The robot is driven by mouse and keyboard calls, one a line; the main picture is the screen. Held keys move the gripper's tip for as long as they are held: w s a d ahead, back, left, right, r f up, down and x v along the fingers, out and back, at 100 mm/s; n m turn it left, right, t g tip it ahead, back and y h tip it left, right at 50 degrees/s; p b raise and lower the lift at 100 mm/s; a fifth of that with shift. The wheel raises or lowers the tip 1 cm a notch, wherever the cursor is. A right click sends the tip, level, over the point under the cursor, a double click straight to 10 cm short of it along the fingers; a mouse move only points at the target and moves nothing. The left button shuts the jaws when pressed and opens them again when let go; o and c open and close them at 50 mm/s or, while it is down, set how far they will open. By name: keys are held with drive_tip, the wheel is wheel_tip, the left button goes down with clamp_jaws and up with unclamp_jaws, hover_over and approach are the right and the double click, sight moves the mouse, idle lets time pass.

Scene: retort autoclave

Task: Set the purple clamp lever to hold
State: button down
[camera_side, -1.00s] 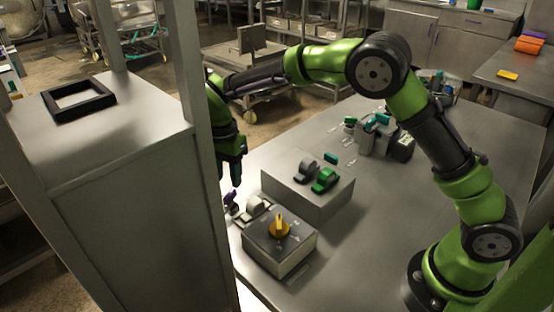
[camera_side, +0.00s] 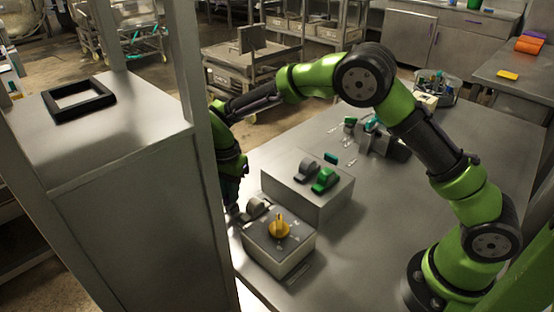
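My gripper (camera_side: 234,205) points down at the left end of the table, close beside the cabinet post, which hides part of it. It is low, at the spot where the purple lever stood in the earlier view. The purple clamp lever cannot be made out now; my gripper and the post cover that place. A grey rounded part (camera_side: 257,206) shows just right of my gripper, behind the box with the yellow knob. I cannot tell whether the fingers are open, shut or touching the lever.
A box with a yellow knob (camera_side: 279,227) stands in front of my gripper. A larger grey box (camera_side: 312,203) with a grey lever (camera_side: 306,170) and a green lever (camera_side: 324,180) stands to the right. A tall steel cabinet (camera_side: 140,200) fills the left.

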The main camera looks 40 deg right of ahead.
drive_tip(key=shift+n, duration=0.3)
drive_tip(key=n, duration=1.3)
idle(0.5)
drive_tip(key=shift+r, duration=0.1)
idle(0.5)
drive_tip(key=c, duration=1.1)
unclamp_jaws()
wheel_tip(320, 180, up, 17)
